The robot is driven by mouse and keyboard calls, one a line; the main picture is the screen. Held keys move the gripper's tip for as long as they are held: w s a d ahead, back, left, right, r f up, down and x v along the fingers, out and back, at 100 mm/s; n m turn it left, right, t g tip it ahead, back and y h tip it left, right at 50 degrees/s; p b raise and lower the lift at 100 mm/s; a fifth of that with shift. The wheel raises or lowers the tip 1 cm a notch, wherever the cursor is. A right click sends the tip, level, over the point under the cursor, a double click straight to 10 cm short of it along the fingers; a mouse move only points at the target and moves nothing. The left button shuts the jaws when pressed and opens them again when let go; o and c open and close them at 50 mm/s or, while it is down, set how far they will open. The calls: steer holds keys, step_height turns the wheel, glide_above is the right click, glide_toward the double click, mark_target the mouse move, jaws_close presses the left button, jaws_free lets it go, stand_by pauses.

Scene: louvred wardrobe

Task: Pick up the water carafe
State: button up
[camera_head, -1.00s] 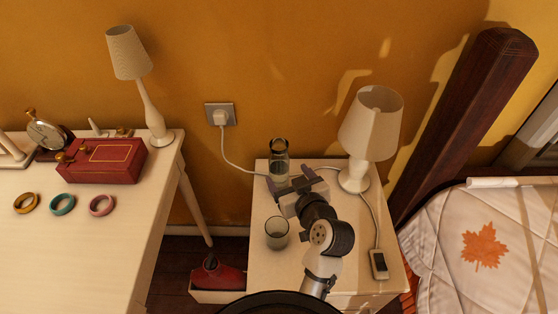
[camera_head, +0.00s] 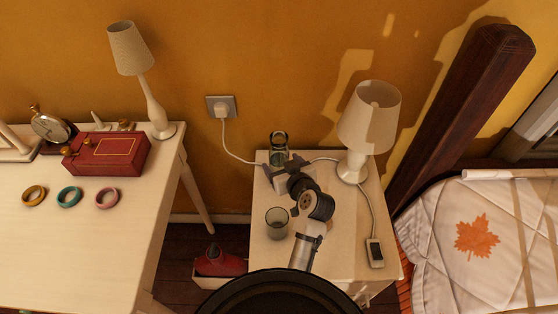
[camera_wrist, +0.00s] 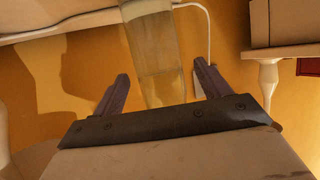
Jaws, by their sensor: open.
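The water carafe (camera_head: 279,142) is a clear glass vessel with a dark rim, standing at the back of the nightstand (camera_head: 262,246). My arm hides its lower part in the head view. In the wrist view the carafe (camera_wrist: 157,55) lies between and beyond my two fingers. My gripper (camera_head: 285,168) is open and right in front of the carafe. In the wrist view my gripper (camera_wrist: 160,88) shows a finger on each side of the glass, with gaps.
A glass tumbler (camera_head: 277,224) stands left of my arm on the nightstand. A cable (camera_head: 238,153) runs behind the carafe.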

steer(key=shift+x, duration=1.55)
steer(key=shift+r, duration=0.1)
steer(key=shift+c, duration=0.4)
steer(key=c, duration=1.2)
steer(key=shift+c, duration=0.6)
steer(key=shift+r, duration=0.25)
